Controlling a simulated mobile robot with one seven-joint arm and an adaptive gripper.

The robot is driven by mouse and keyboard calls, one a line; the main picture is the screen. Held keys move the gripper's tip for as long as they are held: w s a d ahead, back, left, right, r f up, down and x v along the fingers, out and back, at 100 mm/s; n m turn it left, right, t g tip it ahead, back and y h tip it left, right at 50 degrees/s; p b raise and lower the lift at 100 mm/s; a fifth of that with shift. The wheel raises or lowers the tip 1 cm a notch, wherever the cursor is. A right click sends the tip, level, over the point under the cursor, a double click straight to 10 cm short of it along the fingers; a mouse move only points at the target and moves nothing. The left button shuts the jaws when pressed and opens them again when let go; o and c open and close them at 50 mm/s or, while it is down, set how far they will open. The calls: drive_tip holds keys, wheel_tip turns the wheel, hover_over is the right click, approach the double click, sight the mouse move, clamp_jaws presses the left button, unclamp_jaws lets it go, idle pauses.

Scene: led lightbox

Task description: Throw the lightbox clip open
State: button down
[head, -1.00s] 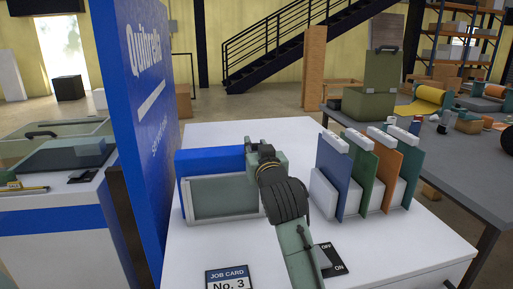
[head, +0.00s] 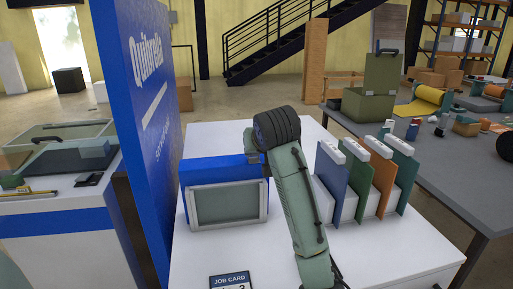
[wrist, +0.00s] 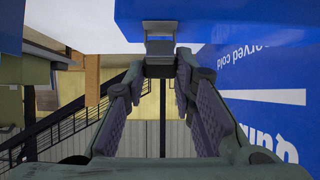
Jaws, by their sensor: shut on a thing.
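The lightbox (head: 192,165) is a blue box with a grey-framed, grey-green front panel (head: 226,203), standing on the white table in the head view. The clip stands against a blue surface at the top of that view.
A tall blue banner (head: 140,120) stands left of the lightbox. Several upright coloured panels (head: 380,185) stand close to the right of my arm. A job card (head: 230,281) lies at the table's front. Bare white table (head: 400,245) lies to the right.

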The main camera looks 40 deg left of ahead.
drive_tip(key=g+h, duration=0.1)
drive_tip(key=w+a+r+g+h, duration=0.1)
drive_tip(key=g+h, duration=0.1)
drive_tip(key=shift+w+a+r, duration=0.1)
drive_tip(key=shift+w+a, duration=0.1)
drive_tip(key=shift+a, duration=0.05)
drive_tip(key=shift+w+a+g+h, duration=0.35)
drive_tip(key=shift+a+g+h, duration=0.15)
drive_tip(key=shift+g+h, duration=0.45)
drive_tip(key=shift+h, duration=0.25)
drive_tip(key=c, duration=1.3)
unclamp_jaws()
drive_tip(key=shift+a, duration=0.1)
drive_tip(key=shift+c, duration=0.2)
drive_tip(key=v, duration=1.2)
drive_tip(key=shift+w, duration=0.1)
